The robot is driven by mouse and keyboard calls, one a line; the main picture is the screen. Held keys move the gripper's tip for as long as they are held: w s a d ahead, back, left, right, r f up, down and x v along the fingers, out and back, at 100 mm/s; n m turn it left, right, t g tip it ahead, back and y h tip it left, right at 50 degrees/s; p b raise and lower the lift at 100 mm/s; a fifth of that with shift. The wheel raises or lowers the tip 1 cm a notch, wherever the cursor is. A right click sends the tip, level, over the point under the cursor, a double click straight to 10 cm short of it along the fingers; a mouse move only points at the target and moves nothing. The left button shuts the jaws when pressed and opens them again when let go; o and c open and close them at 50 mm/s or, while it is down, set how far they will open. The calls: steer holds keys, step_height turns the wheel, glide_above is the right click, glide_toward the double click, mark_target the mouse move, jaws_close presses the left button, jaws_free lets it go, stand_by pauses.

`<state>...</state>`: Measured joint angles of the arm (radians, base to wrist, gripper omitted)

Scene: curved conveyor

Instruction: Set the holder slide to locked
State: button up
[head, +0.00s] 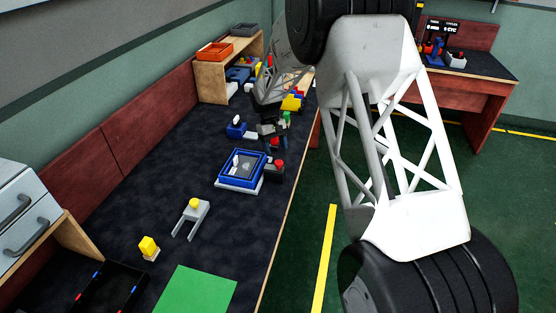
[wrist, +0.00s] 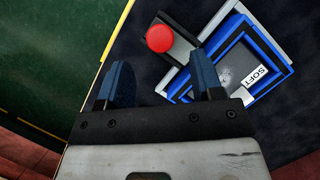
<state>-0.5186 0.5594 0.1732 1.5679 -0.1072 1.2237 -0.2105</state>
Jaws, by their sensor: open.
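A blue-framed holder (head: 259,157) on a pale base lies on the dark bench, with a white knob (head: 236,160) at its left side. A red round knob on a dark block (head: 279,164) stands at its right edge. In the wrist view the blue frame (wrist: 273,41) holds a grey panel with a "SOFT" label (wrist: 261,73), and the red knob (wrist: 160,38) is beside it. I cannot tell which part is the slide or its setting. My gripper (wrist: 160,76) is open, its blue fingers apart with nothing between them.
A blue block with a white lever (head: 237,127) stands behind the holder. The bench's right edge is close to my gripper.

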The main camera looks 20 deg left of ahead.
mark_target(278, 161)
steer(key=shift+x, duration=2.6)
